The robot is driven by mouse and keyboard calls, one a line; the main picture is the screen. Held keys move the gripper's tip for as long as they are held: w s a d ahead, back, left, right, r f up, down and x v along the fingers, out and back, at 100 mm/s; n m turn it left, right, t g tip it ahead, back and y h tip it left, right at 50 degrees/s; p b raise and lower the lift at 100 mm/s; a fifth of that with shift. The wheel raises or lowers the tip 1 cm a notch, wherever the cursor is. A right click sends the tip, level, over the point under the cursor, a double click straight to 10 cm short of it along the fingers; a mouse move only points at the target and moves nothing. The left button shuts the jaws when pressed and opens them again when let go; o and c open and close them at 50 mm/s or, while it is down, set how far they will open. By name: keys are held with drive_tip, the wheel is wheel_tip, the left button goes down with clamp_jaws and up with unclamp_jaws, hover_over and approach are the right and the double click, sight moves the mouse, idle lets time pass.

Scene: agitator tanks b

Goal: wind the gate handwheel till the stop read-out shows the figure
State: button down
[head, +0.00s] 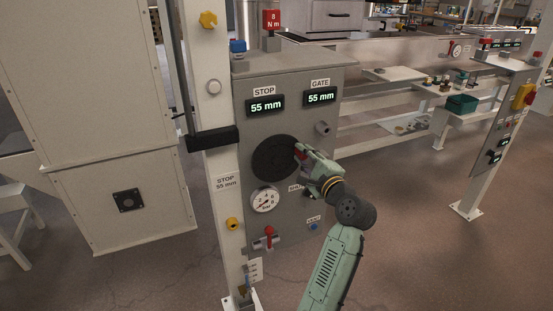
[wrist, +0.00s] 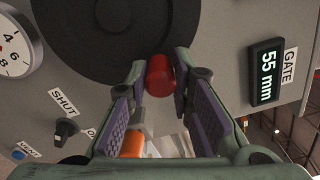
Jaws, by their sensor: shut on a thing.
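The dark gate handwheel (head: 272,158) is on the front of the grey panel; it also shows in the wrist view (wrist: 85,40). My gripper (head: 299,151) is at the wheel's right edge. In the wrist view its fingers (wrist: 159,78) are shut on the red knob (wrist: 158,74) of the wheel. The STOP read-out (head: 265,106) shows 55 mm. The GATE read-out (head: 320,97) also shows 55 mm, and it reads 55 mm in the wrist view (wrist: 267,74).
A pressure gauge (head: 265,199) sits below the wheel. A red-handled valve (head: 268,238) is lower on the panel. The SHUT selector knob (wrist: 66,129) is near my gripper in the wrist view. A black block (head: 212,138) is on the white post at the left. Open floor lies to the right.

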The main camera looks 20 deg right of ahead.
sight(288, 172)
drive_tip(key=shift+f+m, duration=0.25)
drive_tip(key=shift+m, duration=0.05)
wheel_tip(288, 172, down, 3)
drive_tip(key=m, duration=0.4)
drive_tip(key=shift+d+r+m, duration=0.1)
drive_tip(key=shift+r+m, duration=0.05)
drive_tip(key=shift+m, duration=0.25)
drive_tip(key=f+m, duration=0.1)
drive_tip(key=m, duration=0.1)
drive_tip(key=a+f+m, duration=0.1)
drive_tip(key=m, duration=0.1)
drive_tip(key=shift+f+m, duration=0.2)
drive_tip(key=shift+m, duration=0.2)
drive_tip(key=m, duration=0.1)
drive_tip(key=a+f+m, duration=0.1)
drive_tip(key=m, duration=0.1)
drive_tip(key=a+m, duration=0.1)
drive_tip(key=shift+f+m, duration=0.4)
